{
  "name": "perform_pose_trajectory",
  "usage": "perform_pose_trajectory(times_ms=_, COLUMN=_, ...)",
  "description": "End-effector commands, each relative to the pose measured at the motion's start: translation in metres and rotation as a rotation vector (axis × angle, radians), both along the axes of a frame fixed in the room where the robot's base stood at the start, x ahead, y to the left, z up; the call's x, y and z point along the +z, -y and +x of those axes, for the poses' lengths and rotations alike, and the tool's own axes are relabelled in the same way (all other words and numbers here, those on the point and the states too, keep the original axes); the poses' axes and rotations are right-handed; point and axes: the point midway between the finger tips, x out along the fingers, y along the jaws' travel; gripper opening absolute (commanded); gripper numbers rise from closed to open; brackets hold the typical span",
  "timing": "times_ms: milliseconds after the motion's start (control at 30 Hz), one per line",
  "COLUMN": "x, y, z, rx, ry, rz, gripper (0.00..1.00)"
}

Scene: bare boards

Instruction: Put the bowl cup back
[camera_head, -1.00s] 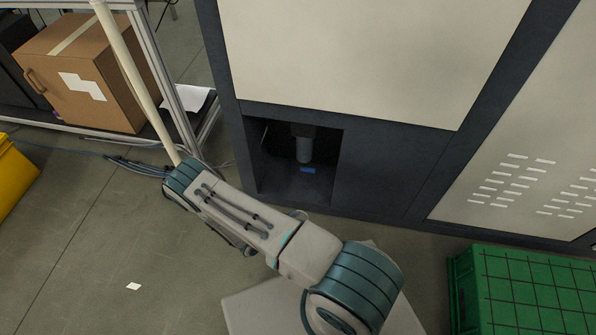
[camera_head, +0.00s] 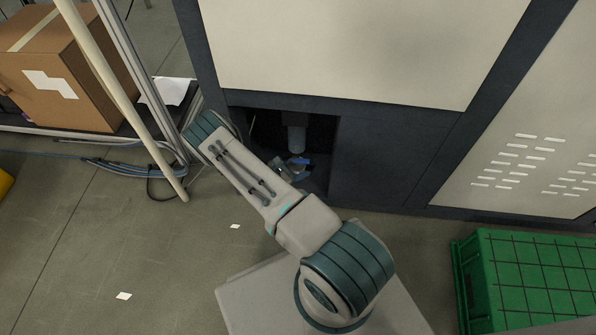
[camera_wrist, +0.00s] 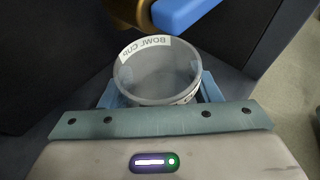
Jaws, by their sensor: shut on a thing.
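The bowl cup (camera_wrist: 158,76) is a translucent round cup with a white label reading "BOWL CUP". In the wrist view it sits upright between the blue fingers of my gripper (camera_wrist: 155,92), which is shut on it. In the head view my gripper (camera_head: 292,168) is at the opening of the dark recess (camera_head: 318,160) in the cabinet, partly hidden by my arm. The cup itself cannot be made out clearly there. A grey cylindrical spout (camera_head: 296,138) hangs inside the recess, just above my gripper. A blue piece (camera_wrist: 185,12) and a brass-coloured part lie beyond the cup.
The cabinet's dark frame surrounds the recess closely. A green crate (camera_head: 530,275) stands at the right. A metal rack with a cardboard box (camera_head: 65,75) and a leaning pole (camera_head: 120,95) are at the left. The floor at the lower left is mostly clear.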

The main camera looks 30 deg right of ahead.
Motion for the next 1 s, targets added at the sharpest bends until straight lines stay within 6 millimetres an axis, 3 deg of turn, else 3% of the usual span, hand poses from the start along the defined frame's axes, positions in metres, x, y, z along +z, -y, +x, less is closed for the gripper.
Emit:
perform_pose_trajectory(times_ms=300, x=-0.003, y=0.016, z=0.023, rx=-0.001, ry=0.003, rz=0.001, gripper=0.33)
perform_pose_trajectory(times_ms=500, x=-0.035, y=0.014, z=0.02, rx=-0.001, ry=-0.001, rz=0.001, gripper=0.33)
perform_pose_trajectory(times_ms=900, x=-0.04, y=0.013, z=0.02, rx=0.0, ry=0.0, rz=0.0, gripper=0.33)
perform_pose_trajectory(times_ms=933, x=-0.039, y=0.013, z=0.02, rx=0.0, ry=0.0, rz=0.0, gripper=0.59)
perform_pose_trajectory(times_ms=1000, x=-0.038, y=0.013, z=0.02, rx=0.0, ry=0.0, rz=0.001, gripper=0.79)
